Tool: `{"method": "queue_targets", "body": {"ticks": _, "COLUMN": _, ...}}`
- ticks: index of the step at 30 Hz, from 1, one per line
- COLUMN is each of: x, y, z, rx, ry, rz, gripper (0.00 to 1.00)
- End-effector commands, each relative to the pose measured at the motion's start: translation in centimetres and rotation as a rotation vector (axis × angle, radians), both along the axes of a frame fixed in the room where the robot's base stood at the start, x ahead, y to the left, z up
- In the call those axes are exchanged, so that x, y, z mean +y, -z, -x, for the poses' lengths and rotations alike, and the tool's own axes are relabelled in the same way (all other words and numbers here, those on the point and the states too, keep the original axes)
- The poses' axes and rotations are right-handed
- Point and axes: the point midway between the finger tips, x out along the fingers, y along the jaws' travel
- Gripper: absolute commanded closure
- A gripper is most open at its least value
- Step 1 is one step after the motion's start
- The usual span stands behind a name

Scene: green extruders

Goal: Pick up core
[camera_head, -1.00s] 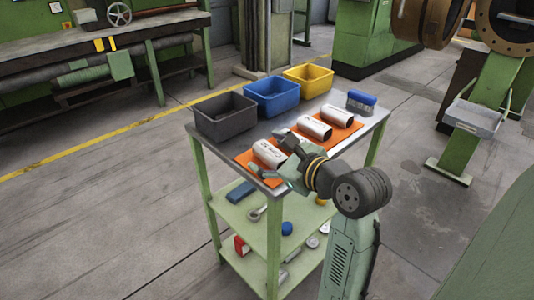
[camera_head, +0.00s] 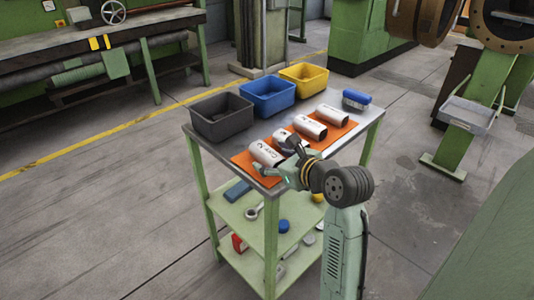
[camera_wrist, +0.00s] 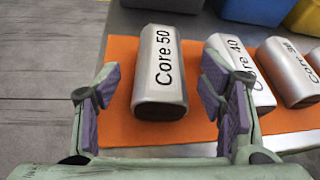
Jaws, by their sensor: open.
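Several silver-white cores lie in a row on an orange mat (camera_wrist: 165,133) on the cart top. In the wrist view the core labelled "Core 50" (camera_wrist: 160,75) lies ahead of my gripper (camera_wrist: 163,108), roughly between its fingertips and apart from both. "Core 40" (camera_wrist: 238,75) lies to its right, close to the right finger, and another core (camera_wrist: 288,73) lies further right. In the head view the leftmost core (camera_head: 264,153) is just beyond my gripper (camera_head: 285,172). The gripper is open and empty, with purple pads. In the head view its fingers partly hide the mat.
Grey (camera_head: 222,120), blue (camera_head: 268,98) and yellow (camera_head: 304,78) bins stand along the cart's back edge. A blue brush (camera_head: 356,98) lies at the right end. The lower shelf (camera_head: 250,215) holds tools.

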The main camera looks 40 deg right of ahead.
Motion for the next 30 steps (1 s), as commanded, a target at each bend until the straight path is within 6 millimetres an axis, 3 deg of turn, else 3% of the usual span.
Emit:
{"method": "queue_targets", "body": {"ticks": 4, "x": -0.12, "y": 0.59, "z": -1.31, "rx": 0.001, "ry": 0.001, "rz": -0.001, "gripper": 0.36}}
{"method": "queue_targets", "body": {"ticks": 12, "x": -0.14, "y": 0.69, "z": -1.47, "rx": 0.0, "ry": 0.001, "rz": 0.0, "gripper": 0.38}}
{"method": "queue_targets", "body": {"ticks": 30, "x": -0.13, "y": 0.69, "z": -1.45, "rx": 0.0, "ry": 0.001, "rz": 0.0, "gripper": 0.78}}
